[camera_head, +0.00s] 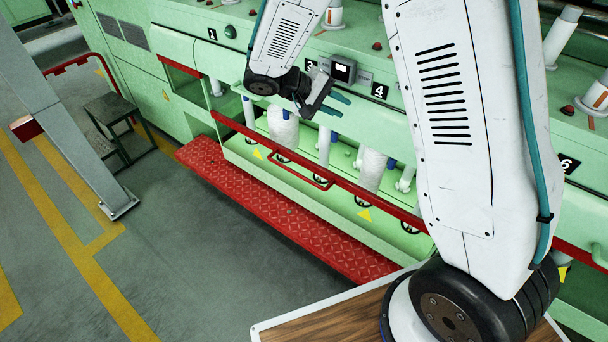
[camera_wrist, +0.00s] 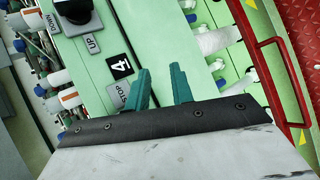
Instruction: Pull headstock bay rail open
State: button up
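The red bay rail (camera_head: 382,193) runs along the front of the green machine, below the numbered panel. A red loop handle (camera_head: 298,178) hangs at its front; the handle (camera_wrist: 278,82) also shows at the right of the wrist view. My gripper (camera_head: 336,104) is above and behind the rail, near the number 4 label, apart from the handle. In the wrist view its two teal fingers (camera_wrist: 160,84) are spread with nothing between them. The handle lies to the right of the fingers there. My arm hides part of the rail's right end.
White bobbins (camera_head: 283,127) stand in the bay behind the rail. A control box (camera_head: 342,70) is on the panel close to my gripper. A red checkered step (camera_head: 240,188) runs along the floor. A grey post (camera_head: 75,135) and a small stool (camera_head: 112,115) are at left; floor between is clear.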

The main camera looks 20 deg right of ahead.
jog(key=w+a+f+n+t+h, duration=0.15)
jog(key=w+f, duration=0.25)
jog(key=f, duration=0.4)
jog(key=w+a+f+n+t+h, duration=0.1)
jog(key=w+a+f+t, duration=0.25)
jog(key=f, duration=0.45)
jog(key=n+t, duration=0.4)
send_near(300, 177)
jog(key=shift+y, duration=0.45)
jog(key=x, duration=0.5)
jog(key=shift+s+d+r, duration=0.15)
jog(key=shift+r, duration=0.2)
jog(key=shift+d+f+t, duration=0.1)
jog(key=shift+f+t, duration=0.1)
jog(key=shift+t, duration=0.2)
jog(key=x, duration=0.7)
jog(key=shift+d, duration=0.2)
grip_shut()
